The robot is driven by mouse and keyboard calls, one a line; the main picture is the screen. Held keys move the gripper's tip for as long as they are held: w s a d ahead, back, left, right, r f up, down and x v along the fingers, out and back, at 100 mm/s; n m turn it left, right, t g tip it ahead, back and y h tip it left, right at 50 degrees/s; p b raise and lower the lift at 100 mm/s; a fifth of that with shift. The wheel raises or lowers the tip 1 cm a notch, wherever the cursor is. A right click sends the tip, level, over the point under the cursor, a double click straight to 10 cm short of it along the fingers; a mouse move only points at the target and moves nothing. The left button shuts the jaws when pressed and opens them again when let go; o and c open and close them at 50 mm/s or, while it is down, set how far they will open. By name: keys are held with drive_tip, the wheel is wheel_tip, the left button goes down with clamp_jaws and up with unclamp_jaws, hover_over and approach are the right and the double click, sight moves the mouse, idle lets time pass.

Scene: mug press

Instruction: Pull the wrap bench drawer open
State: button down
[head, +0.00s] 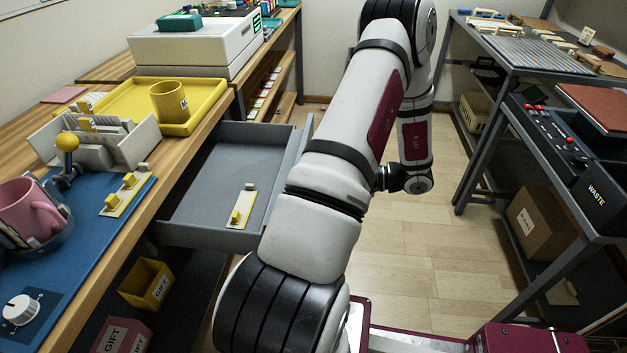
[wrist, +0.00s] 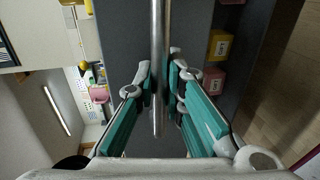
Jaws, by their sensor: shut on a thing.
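The wrap bench drawer (head: 210,185) is a grey tray that stands well out from under the wooden bench top in the head view. A cream strip with yellow knobs (head: 241,207) lies inside it. In the wrist view, a long metal bar handle (wrist: 158,25) runs along the dark grey drawer front (wrist: 195,30). My gripper (wrist: 160,72) is shut on this handle, with its teal-padded fingers on either side of the bar. In the head view my arm hides the gripper, the handle and part of the drawer front.
The wrap bench (head: 140,215) carries a yellow tray (head: 95,92) with a yellow mug (head: 169,101), and a pink mug (head: 32,208). Gift boxes (head: 146,283) sit below. A grey rack (head: 470,150) stands at right. Wooden floor (head: 415,245) is clear between.

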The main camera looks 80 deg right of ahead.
drive_tip(key=c, duration=1.7)
unclamp_jaws()
drive_tip(key=shift+o, duration=0.2)
drive_tip(key=v, duration=1.2)
